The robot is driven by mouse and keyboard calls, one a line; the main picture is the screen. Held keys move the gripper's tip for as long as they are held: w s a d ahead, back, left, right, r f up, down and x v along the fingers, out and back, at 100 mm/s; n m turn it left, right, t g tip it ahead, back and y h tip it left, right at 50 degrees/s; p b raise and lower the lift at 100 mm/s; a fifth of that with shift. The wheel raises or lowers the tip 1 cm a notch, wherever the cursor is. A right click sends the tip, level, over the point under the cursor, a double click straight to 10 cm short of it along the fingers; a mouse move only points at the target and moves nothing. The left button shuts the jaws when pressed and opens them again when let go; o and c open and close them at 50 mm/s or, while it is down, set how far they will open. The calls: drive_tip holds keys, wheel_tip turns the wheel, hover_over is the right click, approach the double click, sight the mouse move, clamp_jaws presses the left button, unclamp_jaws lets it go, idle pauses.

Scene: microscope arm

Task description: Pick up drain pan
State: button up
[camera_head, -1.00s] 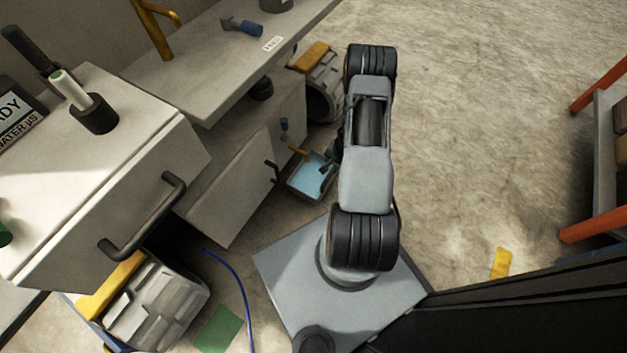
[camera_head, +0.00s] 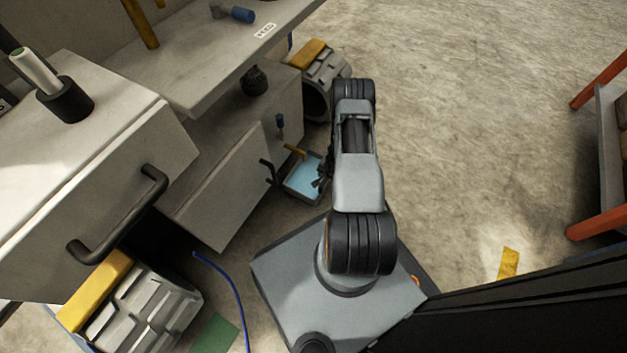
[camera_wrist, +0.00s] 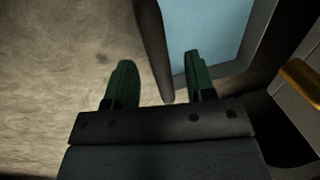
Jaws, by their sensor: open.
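The drain pan (camera_head: 291,190) is a shallow grey tray with a light blue inside. It sits on the floor under the bench in the head view. In the wrist view the blue inside and dark rim of the pan (camera_wrist: 152,45) show at the top. My gripper (camera_wrist: 158,58) is open, with two green fingers. The near rim runs between them: the left finger is over the floor, the right one over the blue inside. Whether either touches the pan I cannot tell. In the head view my gripper (camera_head: 322,178) is at the pan's right edge.
A grey and yellow canister (camera_head: 318,82) stands behind. Open floor (camera_head: 460,130) lies to the right.

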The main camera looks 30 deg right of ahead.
drive_tip(key=shift+w+a+f+b, duration=0.1)
drive_tip(key=shift+f+b, duration=0.05)
drive_tip(key=shift+f, duration=0.4)
drive_tip(key=shift+w+f+b, duration=0.1)
drive_tip(key=shift+f+b, duration=0.05)
drive_tip(key=shift+f, duration=0.4)
clamp_jaws()
